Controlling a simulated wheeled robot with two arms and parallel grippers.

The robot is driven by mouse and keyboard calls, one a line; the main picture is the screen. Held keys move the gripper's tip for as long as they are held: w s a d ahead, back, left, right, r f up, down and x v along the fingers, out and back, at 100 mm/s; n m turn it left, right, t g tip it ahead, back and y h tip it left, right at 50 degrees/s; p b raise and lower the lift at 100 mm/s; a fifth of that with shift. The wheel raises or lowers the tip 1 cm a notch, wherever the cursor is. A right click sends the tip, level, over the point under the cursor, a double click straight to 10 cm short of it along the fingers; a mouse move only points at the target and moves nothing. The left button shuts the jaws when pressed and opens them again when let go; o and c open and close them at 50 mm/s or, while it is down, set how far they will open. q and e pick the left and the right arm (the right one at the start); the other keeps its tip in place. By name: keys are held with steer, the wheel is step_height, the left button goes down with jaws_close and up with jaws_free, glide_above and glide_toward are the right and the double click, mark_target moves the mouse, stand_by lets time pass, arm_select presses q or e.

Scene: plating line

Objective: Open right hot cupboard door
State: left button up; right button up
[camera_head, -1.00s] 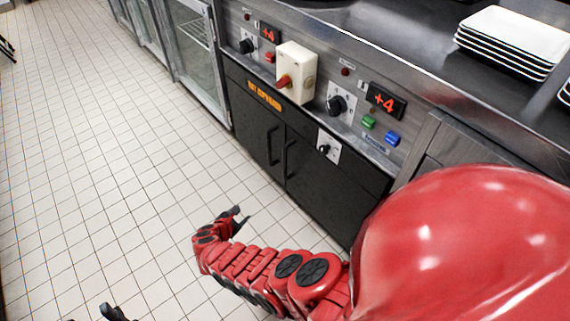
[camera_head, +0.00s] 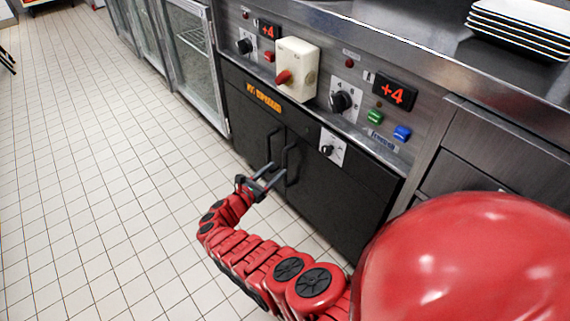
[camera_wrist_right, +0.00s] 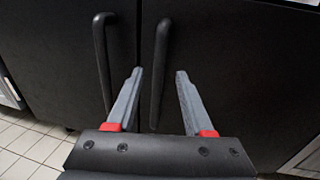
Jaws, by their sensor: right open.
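The black hot cupboard has two closed doors, the left door (camera_head: 248,118) and the right door (camera_head: 335,195). The right door also fills the right of the wrist view (camera_wrist_right: 240,70). Each door has a dark vertical bar handle by the centre seam: the left handle (camera_wrist_right: 103,60) and the right handle (camera_wrist_right: 159,65). My right gripper (camera_head: 277,172) is open and empty in front of the handles. In the wrist view the right handle appears between its two fingertips (camera_wrist_right: 160,74), and the left handle lies outside them. Whether the fingers reach around the bar cannot be told. My left gripper is out of view.
An orange label (camera_head: 263,98) marks the cupboard. Above are a control panel with knobs (camera_head: 341,101), a cream switch box (camera_head: 296,68) and a steel counter edge (camera_head: 400,55). Stacked white plates (camera_head: 520,28) stand on top. The tiled floor (camera_head: 100,180) at left is clear.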

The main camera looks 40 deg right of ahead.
mark_target(284, 163)
steer(key=b+x, duration=0.1)
steer(key=x, duration=0.4)
steer(key=shift+w+d+b, duration=0.1)
steer(key=shift+d+b, duration=0.25)
steer(key=shift+d, duration=0.05)
jaws_close()
stand_by(1.0)
